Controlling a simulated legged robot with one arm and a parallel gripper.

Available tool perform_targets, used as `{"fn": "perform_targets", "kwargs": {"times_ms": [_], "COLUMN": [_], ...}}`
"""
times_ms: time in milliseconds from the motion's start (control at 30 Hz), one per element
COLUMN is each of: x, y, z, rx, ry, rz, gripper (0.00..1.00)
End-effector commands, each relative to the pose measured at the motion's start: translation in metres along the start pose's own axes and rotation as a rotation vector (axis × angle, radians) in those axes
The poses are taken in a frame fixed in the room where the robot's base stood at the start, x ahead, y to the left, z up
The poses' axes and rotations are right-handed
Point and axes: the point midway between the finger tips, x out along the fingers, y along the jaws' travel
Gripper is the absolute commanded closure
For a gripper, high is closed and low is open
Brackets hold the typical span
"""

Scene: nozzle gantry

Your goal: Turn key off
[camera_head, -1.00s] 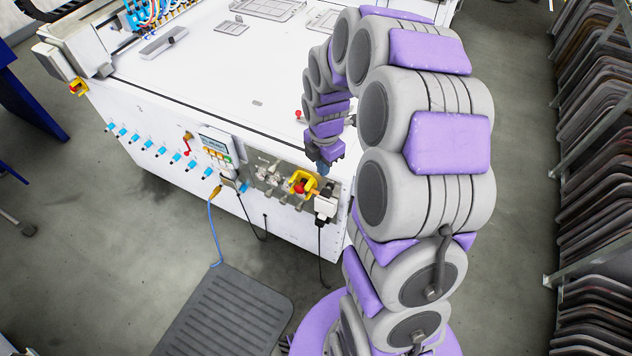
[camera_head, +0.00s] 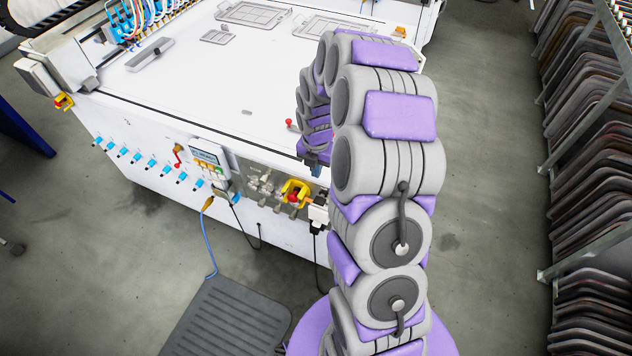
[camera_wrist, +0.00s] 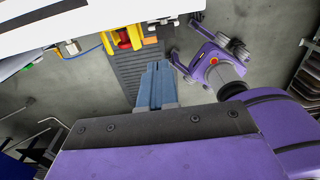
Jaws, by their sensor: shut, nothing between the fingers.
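The metal control panel (camera_head: 277,186) is on the front side of the white machine. Small silver parts (camera_head: 265,184) sit on its left half; I cannot tell which one is the key. A yellow emergency-stop housing with a red button (camera_head: 293,194) is on its right half, and it also shows at the top of the wrist view (camera_wrist: 125,38). My gripper (camera_wrist: 157,66) has its blue-grey fingers together and empty, apart from the yellow housing. In the head view the arm's end hangs above and right of that housing, and its fingertips are hard to make out.
A plug with a black cable (camera_head: 318,212) is right of the yellow housing. A keypad display (camera_head: 208,157) and a row of blue fittings (camera_head: 150,163) are to the left. A dark ribbed mat (camera_head: 228,320) lies on the floor. A rack (camera_head: 590,170) stands at the right.

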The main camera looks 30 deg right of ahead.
Motion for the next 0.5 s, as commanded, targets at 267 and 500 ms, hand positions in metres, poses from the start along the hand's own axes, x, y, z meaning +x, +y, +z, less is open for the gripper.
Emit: {"fn": "perform_targets", "kwargs": {"times_ms": [267,500], "x": [0.052,0.098], "y": [-0.002,-0.002], "z": [-0.001,-0.001], "rx": [0.001,0.001], "ry": [0.004,0.004], "rz": [-0.005,-0.004], "gripper": [1.0,1.0]}}
